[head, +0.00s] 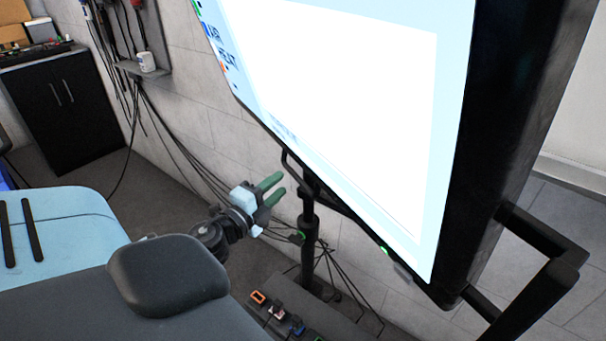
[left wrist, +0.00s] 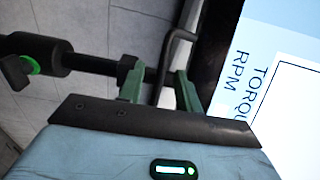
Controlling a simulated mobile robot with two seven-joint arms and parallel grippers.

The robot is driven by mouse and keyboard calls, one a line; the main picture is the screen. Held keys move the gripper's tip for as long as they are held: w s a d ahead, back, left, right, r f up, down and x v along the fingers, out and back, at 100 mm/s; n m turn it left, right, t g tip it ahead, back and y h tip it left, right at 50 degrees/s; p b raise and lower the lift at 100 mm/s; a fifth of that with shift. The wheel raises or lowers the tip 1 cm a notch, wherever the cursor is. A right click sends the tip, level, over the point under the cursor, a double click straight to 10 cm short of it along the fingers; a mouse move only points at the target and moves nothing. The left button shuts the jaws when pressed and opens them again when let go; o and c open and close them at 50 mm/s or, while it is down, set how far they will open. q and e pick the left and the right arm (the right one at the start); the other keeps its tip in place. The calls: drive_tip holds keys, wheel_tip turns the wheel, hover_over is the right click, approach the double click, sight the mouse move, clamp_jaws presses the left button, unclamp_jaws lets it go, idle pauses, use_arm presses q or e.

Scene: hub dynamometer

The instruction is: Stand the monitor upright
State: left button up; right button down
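The monitor (head: 360,110) is a large black-cased screen with a bright white display, filling the upper right of the head view and leaning at an angle. Its screen edge with the words TORQUE RPM also shows in the left wrist view (left wrist: 262,60). A thin bent black handle bar (left wrist: 168,55) runs along its near side. My left gripper (head: 283,184) has its green fingers apart, beside the monitor's lower left edge. In the left wrist view the bar passes between the fingers (left wrist: 157,73); contact cannot be told. My right gripper is not in view.
A black stand pole (head: 308,225) with a green-marked knob (left wrist: 32,66) rises below the monitor. Another black handle (head: 545,240) sticks out at its right. Cables hang along the tiled wall. A black cabinet (head: 65,105) stands at the far left.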

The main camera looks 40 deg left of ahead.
use_arm(q)
drive_tip(key=shift+w+r, duration=0.1)
drive_tip(key=shift+r, duration=0.3)
drive_tip(key=shift+w+a+r, duration=0.1)
drive_tip(key=shift+w, duration=0.3)
drive_tip(key=w+p, duration=0.1)
drive_tip(key=w, duration=0.6)
drive_tip(key=shift+a, duration=0.45)
drive_tip(key=shift+r, duration=0.1)
clamp_jaws()
